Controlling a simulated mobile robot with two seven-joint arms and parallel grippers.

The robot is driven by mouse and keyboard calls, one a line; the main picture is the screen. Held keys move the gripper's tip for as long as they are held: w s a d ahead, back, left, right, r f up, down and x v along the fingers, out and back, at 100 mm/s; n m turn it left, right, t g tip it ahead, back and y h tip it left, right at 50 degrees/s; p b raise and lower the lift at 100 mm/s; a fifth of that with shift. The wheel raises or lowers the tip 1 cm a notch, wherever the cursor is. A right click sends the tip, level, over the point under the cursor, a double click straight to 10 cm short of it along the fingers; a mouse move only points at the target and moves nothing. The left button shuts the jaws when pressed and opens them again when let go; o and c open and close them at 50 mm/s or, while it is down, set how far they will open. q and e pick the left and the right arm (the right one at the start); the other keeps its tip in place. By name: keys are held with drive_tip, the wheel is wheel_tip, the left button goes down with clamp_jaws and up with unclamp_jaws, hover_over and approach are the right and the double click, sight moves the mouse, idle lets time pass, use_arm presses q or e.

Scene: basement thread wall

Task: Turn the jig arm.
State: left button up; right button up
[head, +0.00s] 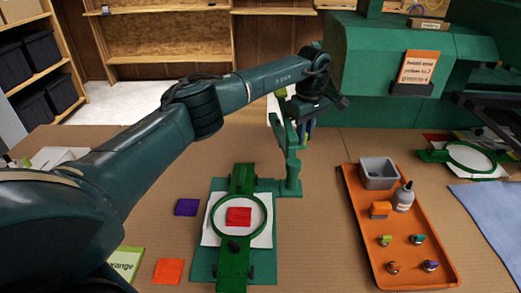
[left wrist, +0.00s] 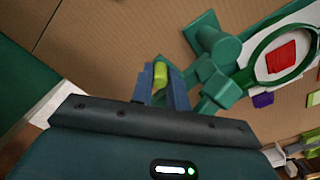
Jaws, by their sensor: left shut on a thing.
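The green jig arm (head: 280,135) rises from a post (head: 291,178) at the right rear of the hoop jig. It also shows in the left wrist view (left wrist: 216,76). My left gripper (head: 306,128) is behind the jig arm in the head view. In the left wrist view its blue fingers (left wrist: 162,88) are shut around a yellow-green handle (left wrist: 160,73) beside the arm's green links. The jig's base plate (head: 205,264) carries a green hoop (head: 212,222) around white cloth with a red patch (head: 239,216). My right gripper is not in view.
An orange tray (head: 367,232) at the right holds a grey bin (head: 379,173), a bottle (head: 403,197) and several small spools. Purple (head: 187,207) and orange (head: 168,271) patches lie left of the jig. A large green machine (head: 385,65) stands behind.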

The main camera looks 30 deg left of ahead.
use_arm(q)
drive_tip(key=o, duration=0.8)
drive_tip(key=shift+c, duration=0.2)
drive_tip(key=shift+r, duration=0.1)
wheel_tip(320, 180, up, 6)
drive_tip(key=p, duration=0.4)
drive_tip(key=shift+p, duration=0.4)
